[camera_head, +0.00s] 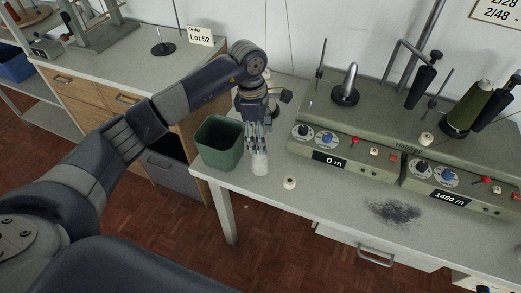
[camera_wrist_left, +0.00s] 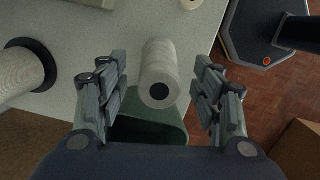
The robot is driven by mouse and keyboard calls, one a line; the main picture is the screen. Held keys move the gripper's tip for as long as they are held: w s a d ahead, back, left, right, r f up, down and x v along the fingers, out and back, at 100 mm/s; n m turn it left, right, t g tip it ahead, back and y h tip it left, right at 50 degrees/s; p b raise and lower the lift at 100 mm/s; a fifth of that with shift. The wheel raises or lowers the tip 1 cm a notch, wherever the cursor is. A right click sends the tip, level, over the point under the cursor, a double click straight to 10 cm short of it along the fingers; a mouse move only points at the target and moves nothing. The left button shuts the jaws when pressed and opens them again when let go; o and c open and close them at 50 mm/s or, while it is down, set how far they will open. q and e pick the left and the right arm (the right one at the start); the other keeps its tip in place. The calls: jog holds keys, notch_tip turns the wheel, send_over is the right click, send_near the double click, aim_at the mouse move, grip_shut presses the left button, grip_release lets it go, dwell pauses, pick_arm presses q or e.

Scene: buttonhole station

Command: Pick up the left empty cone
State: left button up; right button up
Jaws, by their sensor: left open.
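A pale whitish cone (camera_head: 259,163) stands on the bench near its front edge, just right of the green bin. My left gripper (camera_head: 258,140) is over it from above, partly hiding its top. In the left wrist view the cone (camera_wrist_left: 159,70) lies between the spread fingers of my left gripper (camera_wrist_left: 160,98), with a gap on each side. Its end with a dark hole faces the camera. The gripper is open and does not hold it. My right gripper is not in view.
The green bin (camera_head: 219,143) stands close left of the cone. A small white roll (camera_head: 290,183) lies to its right. The winding machine (camera_head: 345,150) is behind and right. Another pale cylindrical thing (camera_wrist_left: 20,75) shows in the left wrist view. The front bench edge is close.

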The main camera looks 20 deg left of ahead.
pick_arm(q)
jog(key=shift+w+d+f+p, duration=0.1)
jog(key=shift+d+f+p, duration=0.05)
jog(key=shift+f, duration=0.65)
jog(key=shift+d+f+p, duration=0.1)
jog(key=shift+f+p, duration=0.05)
jog(key=shift+f, duration=0.65)
jog(key=shift+c, duration=0.2)
jog(key=c, duration=0.8)
jog(key=shift+r, duration=0.1)
jog(key=shift+c, duration=0.2)
